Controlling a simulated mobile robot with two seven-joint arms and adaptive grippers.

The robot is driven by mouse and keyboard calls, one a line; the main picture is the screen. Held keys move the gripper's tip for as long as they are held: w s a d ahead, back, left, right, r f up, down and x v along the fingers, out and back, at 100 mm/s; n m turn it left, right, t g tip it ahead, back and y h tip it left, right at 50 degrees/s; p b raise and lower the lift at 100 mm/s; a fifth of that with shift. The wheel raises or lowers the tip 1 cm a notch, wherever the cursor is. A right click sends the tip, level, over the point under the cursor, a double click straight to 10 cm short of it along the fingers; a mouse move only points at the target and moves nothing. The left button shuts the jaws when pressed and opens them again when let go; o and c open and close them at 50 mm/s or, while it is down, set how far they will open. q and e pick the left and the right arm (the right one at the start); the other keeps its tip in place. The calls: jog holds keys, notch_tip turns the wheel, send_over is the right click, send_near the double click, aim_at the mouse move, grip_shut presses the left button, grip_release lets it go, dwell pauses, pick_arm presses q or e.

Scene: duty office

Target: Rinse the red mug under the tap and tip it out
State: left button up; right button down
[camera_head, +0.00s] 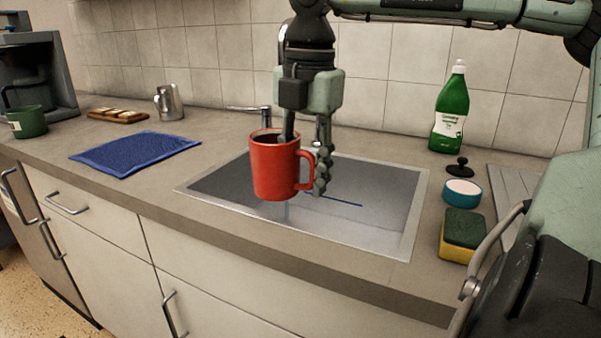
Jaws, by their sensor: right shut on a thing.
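The red mug (272,170) is upright, held above the left part of the sink (391,239). My right gripper (304,165) comes down from above and is shut on the mug at its right side, with one finger inside the rim and the other by the handle. The mug's inside looks dark; I cannot tell what is in it. The tap (247,108) stands behind the mug at the sink's back edge, partly hidden by my gripper and the mug. I see no running water. My left gripper is not in view.
A green bottle (451,112), black stopper (459,168), blue-and-white round tub (462,193) and sponge (462,236) stand right of the sink. A blue cloth (135,153), metal jug (168,102), wooden tray (119,119) and green mug (27,122) are left, beside a dark machine (36,72).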

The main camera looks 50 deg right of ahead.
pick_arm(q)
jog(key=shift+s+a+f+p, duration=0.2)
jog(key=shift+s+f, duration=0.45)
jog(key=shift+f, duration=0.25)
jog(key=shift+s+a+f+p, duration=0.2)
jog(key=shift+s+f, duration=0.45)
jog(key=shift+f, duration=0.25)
pick_arm(e)
jog(key=w+d+f, duration=0.1)
jog(key=w+d, duration=0.7)
jog(key=d, duration=0.2)
jog(key=shift+w+d, duration=0.35)
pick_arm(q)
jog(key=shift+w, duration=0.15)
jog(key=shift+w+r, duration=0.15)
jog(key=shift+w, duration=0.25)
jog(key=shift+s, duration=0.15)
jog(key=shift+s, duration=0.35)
